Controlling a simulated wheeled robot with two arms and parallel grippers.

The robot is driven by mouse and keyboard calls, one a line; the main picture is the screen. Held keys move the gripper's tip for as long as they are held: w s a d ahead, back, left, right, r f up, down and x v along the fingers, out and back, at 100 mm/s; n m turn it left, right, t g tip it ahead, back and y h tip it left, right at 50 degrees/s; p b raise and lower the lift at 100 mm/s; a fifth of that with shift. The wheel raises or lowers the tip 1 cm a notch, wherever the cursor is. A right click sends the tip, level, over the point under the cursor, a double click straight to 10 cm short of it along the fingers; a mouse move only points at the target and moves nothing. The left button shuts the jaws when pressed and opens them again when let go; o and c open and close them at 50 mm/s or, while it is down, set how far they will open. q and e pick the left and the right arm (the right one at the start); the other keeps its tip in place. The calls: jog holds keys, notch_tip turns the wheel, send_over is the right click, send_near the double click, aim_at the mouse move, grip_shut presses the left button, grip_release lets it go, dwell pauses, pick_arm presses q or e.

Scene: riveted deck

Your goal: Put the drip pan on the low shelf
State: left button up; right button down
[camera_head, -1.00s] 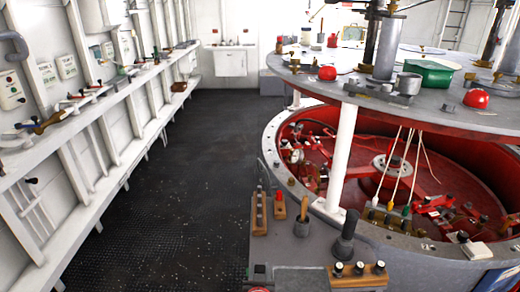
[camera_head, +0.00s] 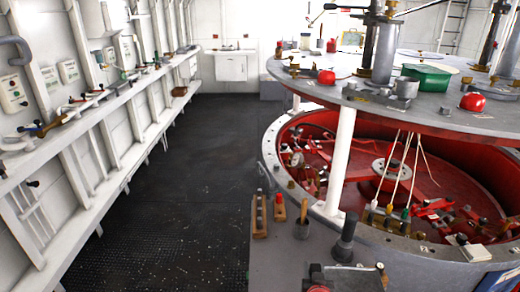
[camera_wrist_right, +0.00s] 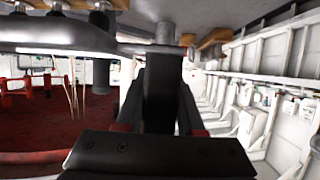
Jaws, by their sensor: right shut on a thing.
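My right gripper (camera_head: 345,279) is at the bottom edge of the head view, over the near grey bench top, only partly in frame. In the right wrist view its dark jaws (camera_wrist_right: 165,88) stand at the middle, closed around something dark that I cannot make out. I cannot tell which surface is the low shelf. My left gripper is out of view.
A dark mallet-like tool (camera_head: 346,238) and a wooden block with knobs (camera_head: 259,215) stand on the bench. The round table top (camera_head: 440,118) overhangs a red pit. A tool-laden white ledge (camera_head: 100,101) runs along the left wall. The dark floor between is clear.

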jog(key=f+b, duration=0.1)
jog(key=s+d+f+y+b, duration=0.1)
jog(key=f+n+b, duration=0.1)
jog(key=shift+s+d+b, duration=0.15)
jog(key=shift+s+b, duration=0.1)
jog(key=shift+b, duration=0.15)
jog(key=shift+f, duration=0.25)
jog(key=s+f, duration=0.3)
jog(key=s, duration=0.6)
jog(key=shift+w, duration=0.1)
